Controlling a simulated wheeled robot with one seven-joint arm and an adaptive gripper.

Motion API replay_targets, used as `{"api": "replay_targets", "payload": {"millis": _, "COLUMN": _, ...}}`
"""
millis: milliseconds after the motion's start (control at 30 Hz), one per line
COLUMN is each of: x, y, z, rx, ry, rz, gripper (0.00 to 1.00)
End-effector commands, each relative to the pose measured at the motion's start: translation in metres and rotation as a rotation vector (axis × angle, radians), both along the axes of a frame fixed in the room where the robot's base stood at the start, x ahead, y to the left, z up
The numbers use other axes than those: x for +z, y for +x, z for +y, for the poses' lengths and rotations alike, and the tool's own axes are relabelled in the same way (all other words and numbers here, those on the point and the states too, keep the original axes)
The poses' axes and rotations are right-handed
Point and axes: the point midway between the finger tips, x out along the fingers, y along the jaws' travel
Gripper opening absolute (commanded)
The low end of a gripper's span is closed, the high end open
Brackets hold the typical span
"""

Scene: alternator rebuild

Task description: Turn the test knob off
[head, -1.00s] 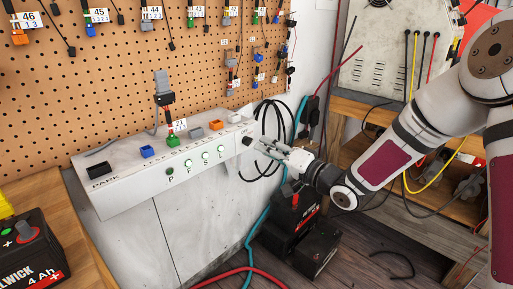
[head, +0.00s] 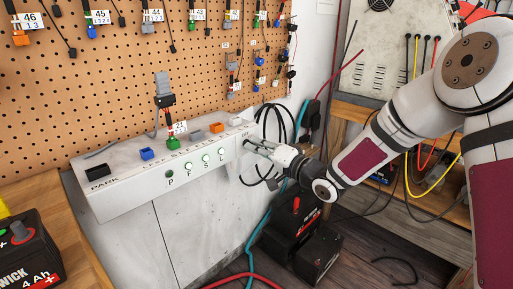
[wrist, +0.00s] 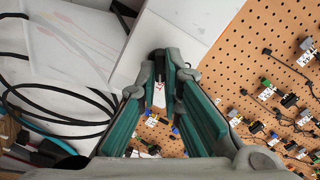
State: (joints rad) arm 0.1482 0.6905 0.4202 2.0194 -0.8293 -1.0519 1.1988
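The test box (head: 130,199) is a long pale bench unit under the pegboard, with a row of round green lamps on its sloped face. The leftmost lamp (head: 169,174) is dark and the others (head: 206,164) glow. The knob is at the box's right end, largely hidden behind my fingertips in the head view. My gripper (head: 251,145) is at that end. In the wrist view a small dark part (wrist: 157,56), seemingly the knob, sits between the tips of my green-padded fingers (wrist: 160,72). I cannot tell whether they press on it.
Coloured connectors, among them a blue one (head: 146,154) and an orange one (head: 216,127), stand on top of the box. Black cables (head: 272,118) hang on the wall behind my gripper. A black battery (head: 294,222) stands on the floor below my arm.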

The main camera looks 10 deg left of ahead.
Motion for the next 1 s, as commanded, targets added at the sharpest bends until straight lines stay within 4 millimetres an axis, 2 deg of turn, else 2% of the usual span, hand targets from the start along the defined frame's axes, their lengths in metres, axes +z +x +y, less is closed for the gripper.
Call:
{"api": "replay_targets", "payload": {"millis": 433, "x": -0.0003, "y": -0.0001, "z": -0.0003, "rx": -0.001, "ry": -0.069, "rz": -0.089, "gripper": 0.0}}
{"api": "replay_targets", "payload": {"millis": 1000, "x": -0.0011, "y": -0.0012, "z": 0.0004, "rx": -0.001, "ry": -0.383, "rz": -0.49, "gripper": 0.0}}
